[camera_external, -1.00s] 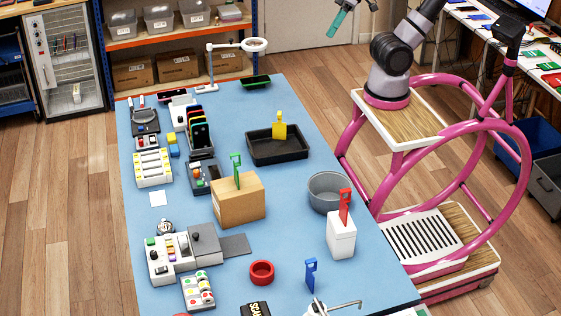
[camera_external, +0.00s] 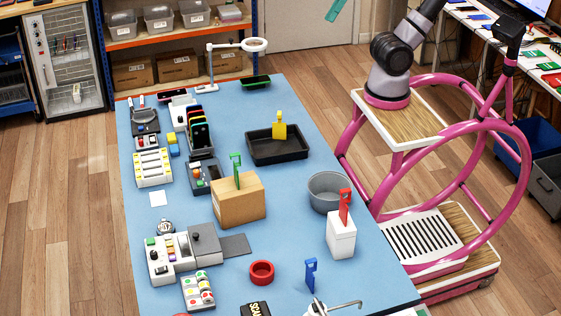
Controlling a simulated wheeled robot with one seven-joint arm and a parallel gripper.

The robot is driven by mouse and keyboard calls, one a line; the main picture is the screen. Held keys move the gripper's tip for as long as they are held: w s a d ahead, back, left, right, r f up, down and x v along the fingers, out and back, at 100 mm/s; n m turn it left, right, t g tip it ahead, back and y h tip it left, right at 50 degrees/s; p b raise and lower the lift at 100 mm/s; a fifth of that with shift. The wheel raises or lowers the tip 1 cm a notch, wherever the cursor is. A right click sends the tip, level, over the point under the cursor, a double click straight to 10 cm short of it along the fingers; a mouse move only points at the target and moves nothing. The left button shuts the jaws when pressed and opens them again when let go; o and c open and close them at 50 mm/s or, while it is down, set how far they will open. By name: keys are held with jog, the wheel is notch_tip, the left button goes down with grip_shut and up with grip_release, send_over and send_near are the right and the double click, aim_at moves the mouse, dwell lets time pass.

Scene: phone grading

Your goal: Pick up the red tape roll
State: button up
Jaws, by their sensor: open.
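The red tape roll (camera_external: 262,280) lies flat on the blue table mat near its front, its open centre facing up. Nothing touches it. A teal part (camera_external: 335,10), apparently of my gripper, shows at the top edge, high above and far behind the roll. The rest of my gripper is cut off by the frame. My gripper is open and away from the roll.
A blue clip stand (camera_external: 311,275) is right of the roll, and a black box (camera_external: 256,309) is just in front. A white box with a red tag (camera_external: 341,240) stands back right. A cardboard box (camera_external: 238,206) is behind. A multi-coloured tray (camera_external: 198,290) is left.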

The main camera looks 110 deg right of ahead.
jog(key=w+a+f+n, duration=0.3)
jog(key=w+a+n, duration=0.2)
jog(key=w+a, duration=0.55)
jog(key=w+a+f+n, duration=0.2)
jog(key=w+a+n, duration=0.45)
jog(key=w, duration=0.65)
jog(key=w+a+r+n+y, duration=0.2)
jog(key=w+a+y, duration=0.2)
jog(key=a, duration=0.7)
jog(key=w+a+r+n+y, duration=0.2)
jog(key=w+a+y, duration=0.25)
jog(key=a, duration=0.65)
send_near(259, 279)
jog(key=v, duration=0.6)
jog(key=x, duration=0.2)
jog(key=f+x, duration=0.1)
jog(key=x, duration=0.2)
jog(key=shift+d, duration=0.2)
jog(key=shift+x, duration=3)
jog(key=shift+d+f, duration=0.1)
jog(key=shift+f, duration=0.05)
jog(key=c, duration=1.1)
